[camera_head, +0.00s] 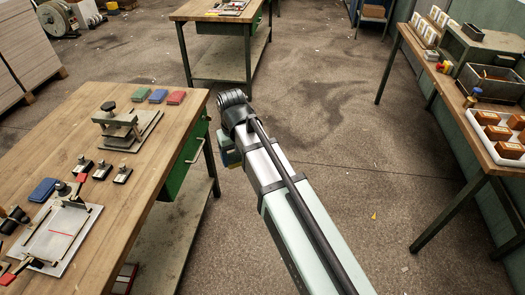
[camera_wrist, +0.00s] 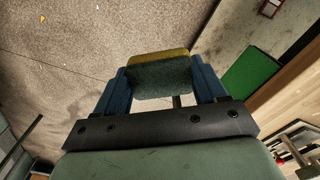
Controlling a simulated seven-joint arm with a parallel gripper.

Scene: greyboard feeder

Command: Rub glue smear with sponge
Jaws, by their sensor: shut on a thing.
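My gripper (camera_wrist: 158,88) is shut on a sponge (camera_wrist: 160,76), yellow on one side and dark grey-green on the other, held between its two blue fingers. In the head view my gripper hangs over the floor just right of the left workbench, and the sponge is mostly hidden by my arm. A metal plate (camera_head: 57,243) with red-handled clamps and a thin red line lies at the bench's near left. I cannot make out a glue smear for certain in either view.
The wooden workbench (camera_head: 90,125) holds a metal fixture (camera_head: 125,130), several small black-based blocks, green, blue and red pads (camera_head: 176,97), and another blue pad (camera_head: 43,190). A green drawer (camera_head: 187,160) is under its right edge. Open floor separates it from the right bench (camera_head: 455,125).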

